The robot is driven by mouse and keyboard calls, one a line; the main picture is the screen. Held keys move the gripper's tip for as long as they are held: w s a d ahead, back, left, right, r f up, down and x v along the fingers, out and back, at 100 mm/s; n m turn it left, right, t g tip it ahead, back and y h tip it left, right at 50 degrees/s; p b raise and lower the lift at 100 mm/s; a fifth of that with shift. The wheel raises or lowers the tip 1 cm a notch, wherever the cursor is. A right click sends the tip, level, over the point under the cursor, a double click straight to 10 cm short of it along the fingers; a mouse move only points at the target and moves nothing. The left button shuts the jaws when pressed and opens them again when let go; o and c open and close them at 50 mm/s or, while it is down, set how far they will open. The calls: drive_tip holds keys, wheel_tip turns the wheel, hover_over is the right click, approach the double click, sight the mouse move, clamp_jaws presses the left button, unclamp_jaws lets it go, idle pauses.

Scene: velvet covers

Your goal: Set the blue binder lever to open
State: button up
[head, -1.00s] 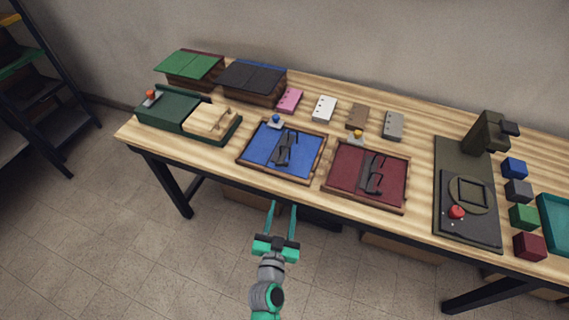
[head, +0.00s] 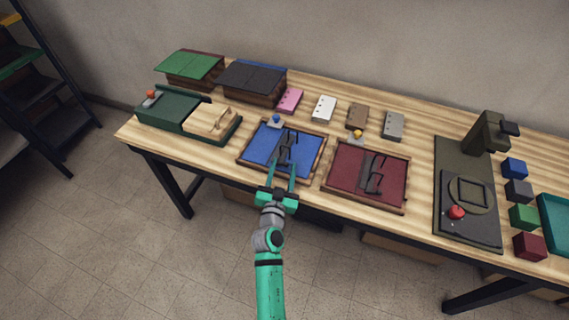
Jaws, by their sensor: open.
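The blue binder (head: 263,141) lies on the table as a blue panel in a wooden frame. A dark metal mechanism (head: 286,147) sits on its middle, and a blue knob (head: 276,120) stands at its back edge. Which part is the lever, and how it is set, is too small to tell. My gripper (head: 281,168) is open and empty, with its two teal fingers over the front part of the blue binder, near the dark mechanism. I cannot tell whether the fingers touch it.
A similar red binder (head: 344,173) with a yellow knob (head: 357,135) lies just right. A green device (head: 169,115) with a wooden block is at the left. Several small blocks, a dark press (head: 451,213) and covered boxes stand around. Bare table shows between the items.

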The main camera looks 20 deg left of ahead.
drive_tip(key=shift+w+a, duration=0.15)
drive_tip(key=shift+w, duration=0.95)
drive_tip(key=shift+c, duration=0.6)
drive_tip(key=c, duration=1)
drive_tip(key=shift+f, duration=0.1)
clamp_jaws()
